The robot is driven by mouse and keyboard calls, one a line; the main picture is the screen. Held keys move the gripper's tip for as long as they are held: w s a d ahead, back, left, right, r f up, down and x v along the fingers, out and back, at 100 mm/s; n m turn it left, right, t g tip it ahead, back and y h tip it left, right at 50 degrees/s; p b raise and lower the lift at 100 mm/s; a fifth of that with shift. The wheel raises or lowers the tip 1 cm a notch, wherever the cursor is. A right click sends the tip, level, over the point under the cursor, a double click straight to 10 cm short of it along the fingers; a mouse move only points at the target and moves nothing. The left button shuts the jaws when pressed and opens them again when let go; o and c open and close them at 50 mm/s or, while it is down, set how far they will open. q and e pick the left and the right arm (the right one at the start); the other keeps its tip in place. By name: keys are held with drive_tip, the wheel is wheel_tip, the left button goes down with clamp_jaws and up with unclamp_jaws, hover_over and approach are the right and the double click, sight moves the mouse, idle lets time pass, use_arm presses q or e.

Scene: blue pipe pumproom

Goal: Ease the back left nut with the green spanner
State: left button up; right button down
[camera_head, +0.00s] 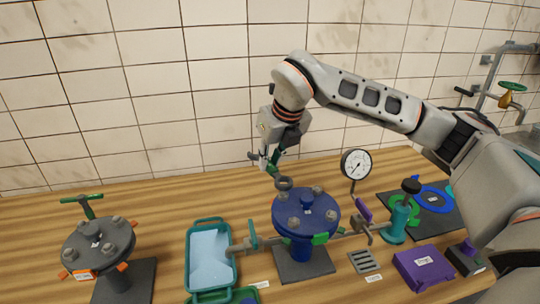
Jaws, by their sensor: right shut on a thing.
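My right gripper (272,160) is shut on the green spanner (273,171), above the back left of the blue flange (305,211). The spanner's grey ring head (284,183) is at the flange's back left nut, which it hides. I cannot tell whether the ring is seated around the nut or just above it. Other nuts show on the flange, at the back right (317,190), front right (329,218) and front left (294,222). My left gripper is not in view.
A grey flange (98,240) with a green T-handle stands at left. A teal tray (190,262) lies between the flanges. A pressure gauge (356,163), teal valve (397,222) and purple box (424,265) stand right. The tiled wall is close behind the bench.

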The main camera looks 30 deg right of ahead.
drive_tip(key=shift+f+b, duration=0.4)
drive_tip(key=shift+f, duration=0.6)
drive_tip(key=shift+r, duration=0.15)
drive_tip(key=shift+f+b, duration=0.3)
drive_tip(key=shift+f, duration=0.15)
drive_tip(key=shift+f+b, duration=0.5)
drive_tip(key=shift+f, duration=0.2)
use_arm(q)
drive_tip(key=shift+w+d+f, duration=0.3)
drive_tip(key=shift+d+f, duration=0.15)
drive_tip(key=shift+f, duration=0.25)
